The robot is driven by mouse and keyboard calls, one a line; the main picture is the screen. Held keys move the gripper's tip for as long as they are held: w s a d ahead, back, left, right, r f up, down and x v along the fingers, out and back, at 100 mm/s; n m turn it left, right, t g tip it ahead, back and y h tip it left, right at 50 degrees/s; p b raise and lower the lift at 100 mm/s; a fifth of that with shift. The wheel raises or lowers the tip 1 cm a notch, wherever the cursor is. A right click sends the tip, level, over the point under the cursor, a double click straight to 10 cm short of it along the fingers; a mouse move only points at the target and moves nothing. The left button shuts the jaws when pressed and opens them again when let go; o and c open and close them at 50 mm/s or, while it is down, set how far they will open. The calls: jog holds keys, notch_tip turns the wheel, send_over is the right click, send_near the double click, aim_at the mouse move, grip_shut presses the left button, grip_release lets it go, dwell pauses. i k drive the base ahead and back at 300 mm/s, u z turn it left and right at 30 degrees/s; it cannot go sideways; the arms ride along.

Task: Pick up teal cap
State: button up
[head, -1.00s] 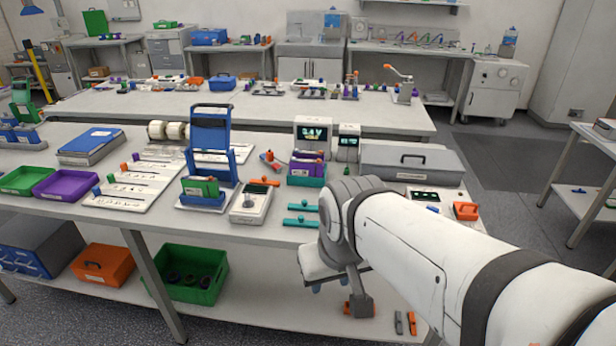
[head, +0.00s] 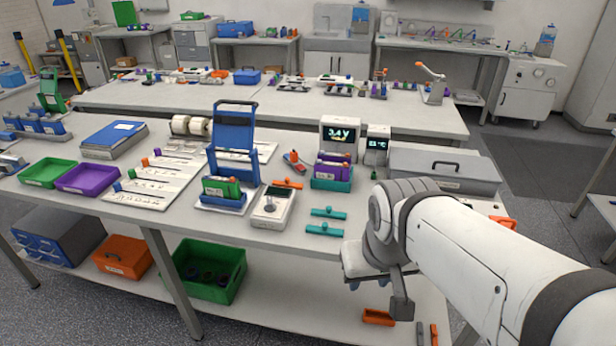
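Two teal bar-shaped pieces with small knobs, which look like teal caps, lie on the front part of the bench. The farther teal cap (head: 328,212) is just behind the nearer teal cap (head: 324,229), which lies close to the front edge. My gripper (head: 386,288) hangs in front of the bench edge, to the right of and lower in the picture than both caps, apart from them. Its fingers are small and partly hidden by the wrist, so whether they are open or shut is unclear. I see nothing held in it.
A white meter (head: 273,207) and an orange bar (head: 287,183) lie left of the caps. A teal holder (head: 331,184) with purple pieces stands behind them. A grey case (head: 446,170) is at the right. An orange tray (head: 378,317) sits on the lower shelf.

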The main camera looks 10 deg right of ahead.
aim_at(327, 213)
jog(key=i, duration=0.85)
jog(key=z, duration=0.05)
